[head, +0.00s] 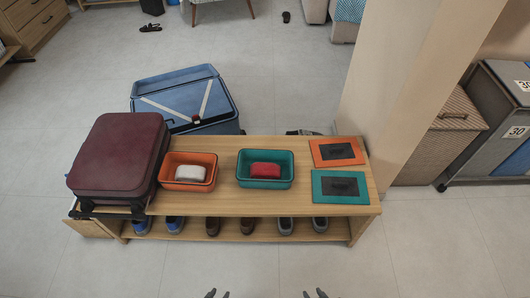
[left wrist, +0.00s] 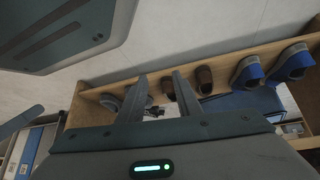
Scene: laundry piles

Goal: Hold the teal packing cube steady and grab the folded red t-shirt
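The teal packing cube (head: 241,180) sits open on the wooden bench, right of its middle. The folded red t-shirt (head: 265,170) lies inside it. My left gripper (head: 218,294) shows only its fingertips at the bottom edge of the head view, in front of the bench. In the left wrist view the left gripper (left wrist: 160,95) has its two fingers apart with nothing between them, facing the shoe shelf. My right gripper (head: 314,293) also shows only its fingertips at the bottom edge, apart and empty. Both grippers are well away from the teal cube.
An orange cube (head: 188,185) with a folded white item (head: 190,173) stands left of the teal one. A maroon suitcase (head: 119,155) fills the bench's left end. Orange (head: 326,146) and teal (head: 325,197) lids lie at right. Shoes (head: 249,226) line the shelf below. The front floor is clear.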

